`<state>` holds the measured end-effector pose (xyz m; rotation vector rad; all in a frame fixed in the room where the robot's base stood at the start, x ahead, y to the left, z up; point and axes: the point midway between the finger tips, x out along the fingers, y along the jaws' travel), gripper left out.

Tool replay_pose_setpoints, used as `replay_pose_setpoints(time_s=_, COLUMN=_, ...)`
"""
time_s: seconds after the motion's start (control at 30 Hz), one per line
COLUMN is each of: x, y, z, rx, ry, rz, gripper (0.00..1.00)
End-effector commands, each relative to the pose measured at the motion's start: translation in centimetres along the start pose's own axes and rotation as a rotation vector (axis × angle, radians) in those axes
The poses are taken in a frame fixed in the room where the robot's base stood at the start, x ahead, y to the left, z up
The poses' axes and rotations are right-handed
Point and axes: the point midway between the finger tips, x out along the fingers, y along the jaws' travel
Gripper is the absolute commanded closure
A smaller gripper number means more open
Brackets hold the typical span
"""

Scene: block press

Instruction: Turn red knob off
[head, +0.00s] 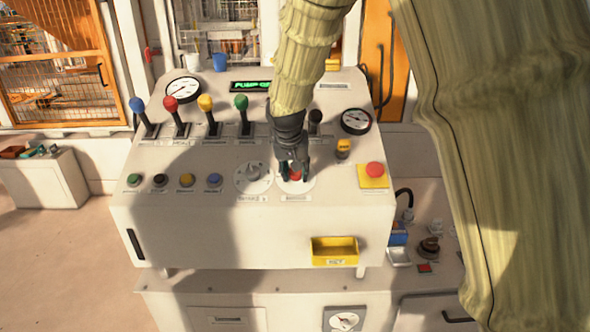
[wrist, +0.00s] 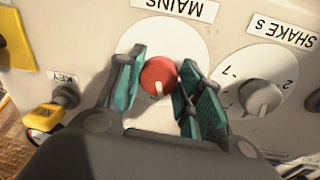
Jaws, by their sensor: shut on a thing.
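The red knob (head: 296,174) sits on a round white plate on the sloped panel, partly hidden by my gripper in the head view. In the wrist view the red knob (wrist: 158,74) has a white mark pointing down in the picture, and the label by its plate reads MAINS, upside down. My gripper (head: 294,178) is over the knob. In the wrist view the teal finger pads of my gripper (wrist: 160,80) are shut on the knob, one on each side.
A grey dial knob (head: 253,173) sits close to the left. A red button on a yellow plate (head: 372,182) and a yellow key (head: 343,145) are to the right. Several levers (head: 211,117) stand behind. A yellow tray (head: 335,257) hangs on the panel's front.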

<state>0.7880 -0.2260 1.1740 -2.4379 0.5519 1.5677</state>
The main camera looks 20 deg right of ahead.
Motion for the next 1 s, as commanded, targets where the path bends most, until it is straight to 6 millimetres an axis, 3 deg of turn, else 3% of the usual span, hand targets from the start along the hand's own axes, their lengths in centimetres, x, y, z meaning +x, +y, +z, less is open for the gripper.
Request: replay_pose_setpoints(time_s=1.0, x=-0.14, y=0.21, z=0.02, rx=-0.942, ry=0.089, rz=-0.016, gripper=0.88)
